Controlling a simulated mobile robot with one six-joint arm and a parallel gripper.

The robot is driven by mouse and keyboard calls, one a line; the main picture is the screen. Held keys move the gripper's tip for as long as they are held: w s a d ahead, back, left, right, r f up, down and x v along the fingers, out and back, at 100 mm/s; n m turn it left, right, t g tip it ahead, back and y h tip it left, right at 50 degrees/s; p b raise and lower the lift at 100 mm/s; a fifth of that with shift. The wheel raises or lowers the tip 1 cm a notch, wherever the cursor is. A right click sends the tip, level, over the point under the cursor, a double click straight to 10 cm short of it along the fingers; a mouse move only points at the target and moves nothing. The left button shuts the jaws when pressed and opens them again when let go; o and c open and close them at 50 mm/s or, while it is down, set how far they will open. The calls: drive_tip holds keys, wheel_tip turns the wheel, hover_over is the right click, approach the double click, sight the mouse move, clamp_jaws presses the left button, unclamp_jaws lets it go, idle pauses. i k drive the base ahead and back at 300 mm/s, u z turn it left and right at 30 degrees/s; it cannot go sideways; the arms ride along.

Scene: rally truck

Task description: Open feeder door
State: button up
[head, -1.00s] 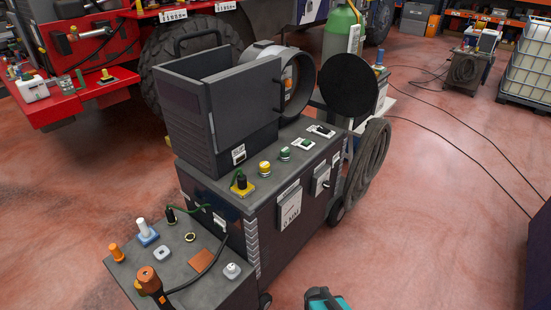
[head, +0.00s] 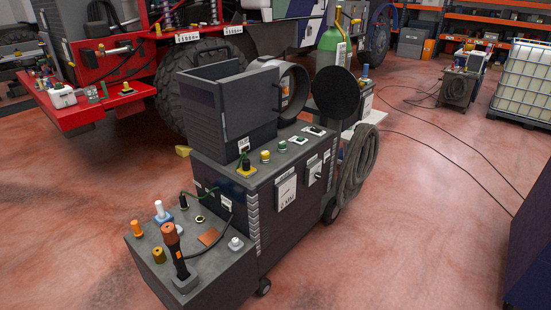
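The feeder (head: 200,132) is a dark grey box on top of the welding cart in the head view. Its top shows an open recess. My gripper is not in view.
The cart (head: 285,225) has knobs and labels on top. A lower front box (head: 215,275) carries connectors and an upright torch (head: 175,248). A coiled hose (head: 358,165) hangs on the cart's right. A red truck bumper (head: 85,112) is behind left.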

sight(253, 99)
drive_tip(key=k, duration=0.4)
drive_tip(key=z, duration=0.35)
drive_tip(key=i, duration=1.5)
drive_tip(key=u, duration=0.35)
drive_tip(key=i, duration=0.9)
drive_tip(key=u, duration=0.5)
